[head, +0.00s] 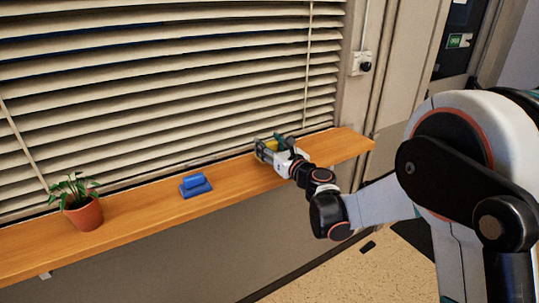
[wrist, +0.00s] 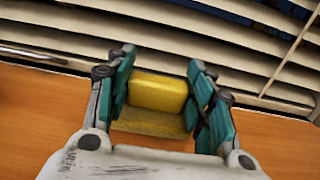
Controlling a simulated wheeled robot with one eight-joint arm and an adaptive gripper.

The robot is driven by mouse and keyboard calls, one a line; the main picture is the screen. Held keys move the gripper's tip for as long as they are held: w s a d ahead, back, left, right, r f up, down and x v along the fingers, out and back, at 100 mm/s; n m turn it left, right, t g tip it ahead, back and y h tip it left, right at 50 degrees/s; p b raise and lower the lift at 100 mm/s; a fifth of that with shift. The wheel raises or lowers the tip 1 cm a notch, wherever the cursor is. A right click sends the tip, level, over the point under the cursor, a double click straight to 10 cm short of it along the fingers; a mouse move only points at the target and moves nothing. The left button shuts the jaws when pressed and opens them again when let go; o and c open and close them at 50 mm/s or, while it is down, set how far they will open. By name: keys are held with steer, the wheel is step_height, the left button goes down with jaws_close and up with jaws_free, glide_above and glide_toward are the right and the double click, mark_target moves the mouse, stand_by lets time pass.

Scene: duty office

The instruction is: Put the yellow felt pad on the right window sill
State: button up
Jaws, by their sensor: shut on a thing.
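The yellow felt pad (wrist: 157,94) is a thick yellow block between the teal fingers of my gripper (wrist: 165,95) in the wrist view. My gripper is shut on it, with one finger at each side. In the head view my gripper (head: 272,147) is over the right part of the wooden window sill (head: 343,143), close to the blinds, and a little of the yellow pad (head: 270,145) shows between the fingers. Whether the pad touches the sill cannot be told.
A blue object (head: 195,185) lies on the sill left of my gripper. A potted plant (head: 84,212) stands farther left. Slatted blinds (head: 170,90) hang behind the sill. The sill is bare between my gripper and its right end.

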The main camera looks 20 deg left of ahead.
steer(key=shift+f+b, duration=0.3)
steer(key=shift+f, duration=0.95)
steer(key=shift+f, duration=0.15)
steer(key=o, duration=1)
steer(key=shift+o, duration=0.2)
steer(key=shift+r, duration=0.2)
steer(key=p+v, duration=0.2)
steer(key=v, duration=1)
steer(key=shift+p, duration=0.35)
